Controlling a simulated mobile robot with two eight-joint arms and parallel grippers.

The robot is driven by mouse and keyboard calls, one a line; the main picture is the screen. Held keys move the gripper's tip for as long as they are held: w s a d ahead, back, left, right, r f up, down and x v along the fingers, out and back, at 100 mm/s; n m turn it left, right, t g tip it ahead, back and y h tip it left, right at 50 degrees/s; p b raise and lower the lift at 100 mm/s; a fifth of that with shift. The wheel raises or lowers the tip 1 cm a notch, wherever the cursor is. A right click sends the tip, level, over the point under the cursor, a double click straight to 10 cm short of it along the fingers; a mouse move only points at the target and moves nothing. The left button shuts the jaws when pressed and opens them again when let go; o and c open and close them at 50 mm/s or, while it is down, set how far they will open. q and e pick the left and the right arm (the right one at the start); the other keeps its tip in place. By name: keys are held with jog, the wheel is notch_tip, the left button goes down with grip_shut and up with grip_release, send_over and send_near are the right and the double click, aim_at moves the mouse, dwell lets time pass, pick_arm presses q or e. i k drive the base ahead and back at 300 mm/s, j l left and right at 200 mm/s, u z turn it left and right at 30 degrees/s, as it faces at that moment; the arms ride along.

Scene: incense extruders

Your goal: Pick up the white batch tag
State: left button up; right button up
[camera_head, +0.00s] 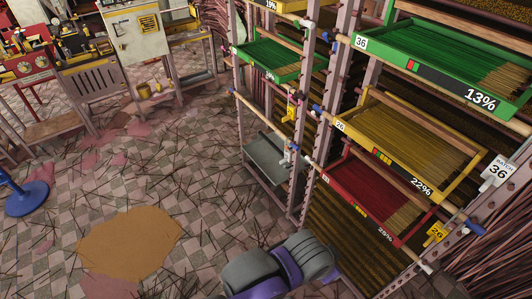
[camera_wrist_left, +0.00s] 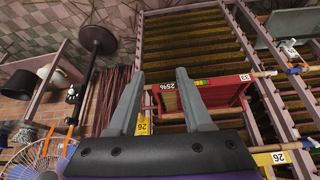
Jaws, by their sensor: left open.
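The white batch tag (camera_head: 498,169) reads "BATCH 36" and hangs on the rack post at the right edge of the head view, beside the yellow tray. In the head view only a purple and grey part of my arm shows at the bottom. My right gripper is not in view.
The rack holds a green tray (camera_head: 432,62), a yellow tray (camera_head: 378,150) and the red tray, all with incense sticks. A yellow 26 tag (camera_head: 436,232) hangs below the white one. Wooden rails and posts stick out around the trays. The littered floor (camera_head: 120,190) is mostly open.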

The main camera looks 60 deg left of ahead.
aim_at(288, 155)
jog(key=u, duration=1.85)
jog(key=z, duration=0.7)
jog(key=i+j+z, duration=0.15)
jog(key=j+z, duration=0.7)
jog(key=z, duration=0.15)
jog(key=j+z, duration=0.45)
jog(key=j, duration=1.15)
jog(key=k+j, duration=0.15)
jog(key=j, duration=0.35)
jog(key=j+z, duration=0.1)
jog(key=j, duration=0.4)
jog(key=k+j, duration=0.15)
jog(key=j, duration=0.85)
jog(key=k+z, duration=0.05)
